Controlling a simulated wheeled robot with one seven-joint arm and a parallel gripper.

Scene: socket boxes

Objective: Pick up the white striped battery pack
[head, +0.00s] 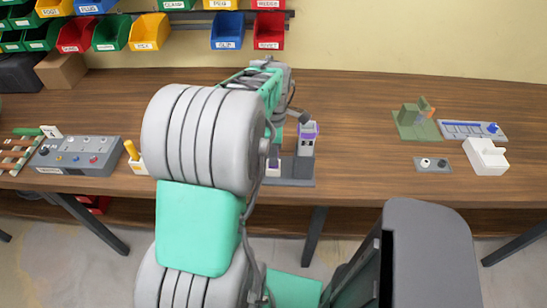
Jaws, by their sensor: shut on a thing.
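My arm hides much of the jaws, so the grip shows only in part. I cannot tell whether the pack's lower end still touches the base. Another white and purple piece (272,170) shows on the base, partly behind my arm.
A grey control box (78,156) and a yellow-handled piece (131,150) are on the left. A green block (413,123), a blue-grey tray (471,130), a small grey plate (432,164) and a white box (486,156) are on the right. The bench between is clear.

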